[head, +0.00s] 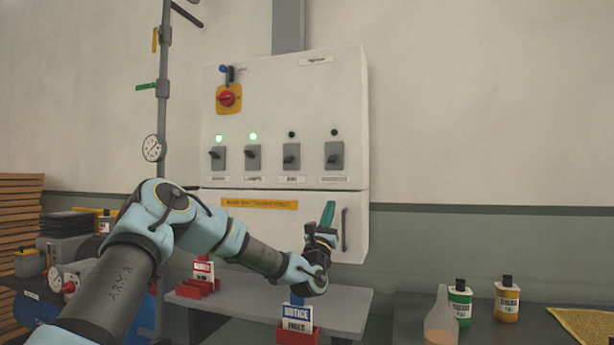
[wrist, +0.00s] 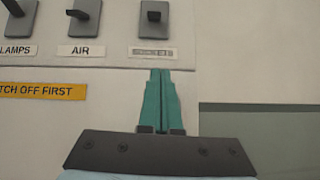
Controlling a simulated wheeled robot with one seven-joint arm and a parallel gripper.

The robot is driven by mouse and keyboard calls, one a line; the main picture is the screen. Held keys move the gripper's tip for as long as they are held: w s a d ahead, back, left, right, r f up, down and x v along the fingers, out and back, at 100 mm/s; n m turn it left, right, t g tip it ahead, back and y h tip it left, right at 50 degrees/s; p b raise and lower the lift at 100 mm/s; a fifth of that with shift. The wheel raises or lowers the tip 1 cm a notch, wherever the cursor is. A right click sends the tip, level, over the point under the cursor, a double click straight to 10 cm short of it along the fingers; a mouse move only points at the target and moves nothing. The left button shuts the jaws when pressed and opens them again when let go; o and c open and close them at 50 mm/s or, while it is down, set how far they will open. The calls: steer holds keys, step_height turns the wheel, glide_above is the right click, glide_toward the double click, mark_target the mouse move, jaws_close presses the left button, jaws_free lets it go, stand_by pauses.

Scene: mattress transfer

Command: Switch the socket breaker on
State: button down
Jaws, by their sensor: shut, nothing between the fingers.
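A white electrical cabinet (head: 270,110) on the wall carries a row of grey breakers with dark levers. The two left breakers have lit green lamps above them; the third breaker (head: 291,156) and the rightmost breaker (head: 334,155) have dark lamps. In the wrist view, labels read LAMPS and AIR; the label under the rightmost breaker (wrist: 153,20) is too blurred to read. My gripper (head: 328,203) has teal fingers, shut and empty, pointing up below the rightmost breaker. In the wrist view the fingertips (wrist: 160,72) appear just under its label, apart from its lever.
A red rotary switch (head: 228,98) on a yellow plate sits at the cabinet's upper left. A handle (head: 344,229) is right of my gripper on the lower door. Below are a grey shelf (head: 240,308) with red-based signs and, on a bench at right, several bottles (head: 507,298).

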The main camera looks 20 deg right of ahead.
mark_target(332, 159)
steer(key=shift+w+a+r+n+t+y, duration=0.2)
steer(key=shift+w+a+n+t+y, duration=0.15)
steer(key=shift+n, duration=0.25)
steer(key=p+x, duration=0.5)
steer(key=x, duration=0.5)
steer(key=shift+s+r, duration=0.1)
steer(key=shift+s, duration=0.1)
steer(key=r+p, duration=0.1)
steer(key=r, duration=0.1)
steer(key=s+a+r+p, duration=0.1)
steer(key=shift+s+a+r+p, duration=0.1)
steer(key=shift+r+p, duration=0.1)
steer(key=shift+p, duration=0.15)
